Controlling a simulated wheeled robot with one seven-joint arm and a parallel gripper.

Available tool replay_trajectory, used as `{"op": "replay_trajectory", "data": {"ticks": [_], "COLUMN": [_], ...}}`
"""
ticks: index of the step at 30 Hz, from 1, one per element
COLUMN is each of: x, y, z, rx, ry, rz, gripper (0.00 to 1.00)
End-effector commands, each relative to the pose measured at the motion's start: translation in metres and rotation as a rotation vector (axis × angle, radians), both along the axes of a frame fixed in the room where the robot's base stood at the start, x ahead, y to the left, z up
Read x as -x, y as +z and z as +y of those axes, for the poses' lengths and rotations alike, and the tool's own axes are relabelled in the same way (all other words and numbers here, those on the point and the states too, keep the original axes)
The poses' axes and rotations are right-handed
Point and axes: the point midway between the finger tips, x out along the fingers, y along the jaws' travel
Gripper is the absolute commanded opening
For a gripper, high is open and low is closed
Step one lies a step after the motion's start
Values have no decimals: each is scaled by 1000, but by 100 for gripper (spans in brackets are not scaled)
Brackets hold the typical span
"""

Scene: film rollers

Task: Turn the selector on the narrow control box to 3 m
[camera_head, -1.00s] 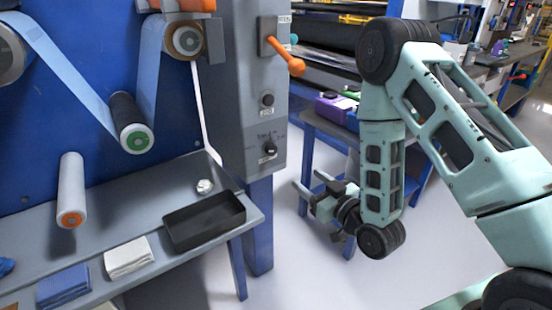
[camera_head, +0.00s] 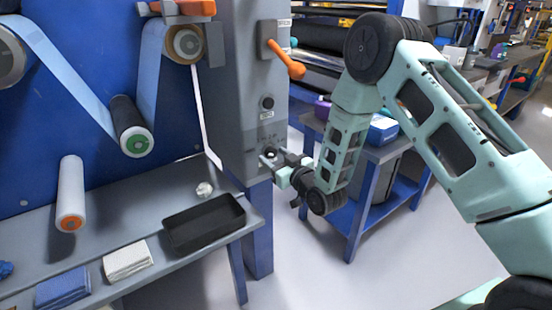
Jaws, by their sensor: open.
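The narrow grey control box (camera_head: 244,100) stands upright at the right edge of the blue machine panel. The selector (camera_head: 270,153) is a small dark knob low on its front face, with small markings around it that are too small to read. My gripper (camera_head: 270,159) is open at the selector, its fingers close to the knob and partly covering it. I cannot tell whether the fingers touch the knob or which mark it points to.
An orange lever (camera_head: 287,62) sticks out above the selector, with a black button (camera_head: 267,103) between them. A grey shelf (camera_head: 150,199) with a black tray (camera_head: 203,222) lies below left. A blue-legged table (camera_head: 364,215) stands behind my arm.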

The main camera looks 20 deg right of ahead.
Motion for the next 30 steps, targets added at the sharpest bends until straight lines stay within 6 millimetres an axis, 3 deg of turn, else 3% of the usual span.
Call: {"op": "replay_trajectory", "data": {"ticks": [6,11,23,30], "x": [0,0,0,0], "y": [0,0,0,0], "z": [0,0,-1,0], "rx": [0,0,-52,-201], "ry": [0,0,-1,-2], "rz": [0,0,16,63], "gripper": [53,11,11,11]}}
